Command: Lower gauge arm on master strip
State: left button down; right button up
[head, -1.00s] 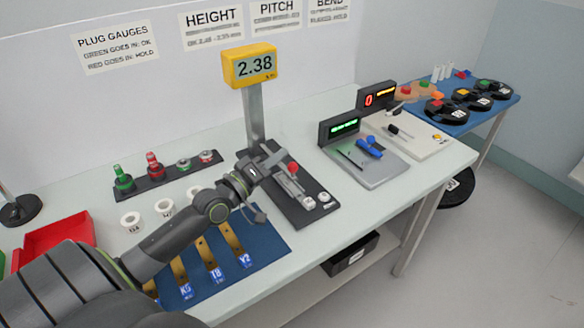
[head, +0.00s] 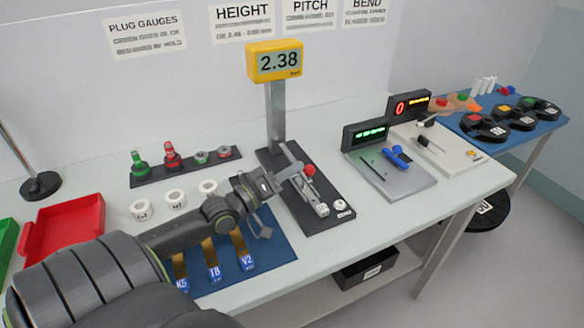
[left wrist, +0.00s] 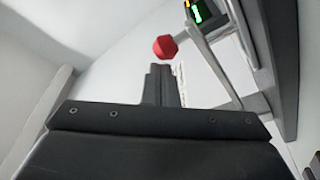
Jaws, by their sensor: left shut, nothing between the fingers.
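The height gauge has a black base (head: 281,198), a grey column and a yellow display (head: 275,61) reading 2.38. Its grey gauge arm (head: 291,161) slants over the base and carries a red knob (head: 309,170). The knob also shows in the left wrist view (left wrist: 165,47), just beyond my fingers. My left gripper (head: 274,184) is shut and empty, left of the knob and apart from it. A light strip-like part (head: 319,207) lies along the base; I cannot tell whether it is the master strip. My right gripper is not in view.
A blue mat (head: 281,252) with several labelled brass strips lies under my left arm. Plug gauges on a black rack (head: 187,167), white rings and a red tray (head: 68,229) stand left. Two display stations (head: 392,180) stand right of the gauge, with clear bench between.

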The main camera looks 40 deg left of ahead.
pick_arm(q)
jog(key=shift+f, duration=0.2)
jog(key=shift+d+r+p, duration=0.1)
jog(key=shift+r+p, duration=0.55)
jog(key=shift+r, duration=0.05)
notch_tip(320, 180, up, 9)
jog(key=p, duration=0.8)
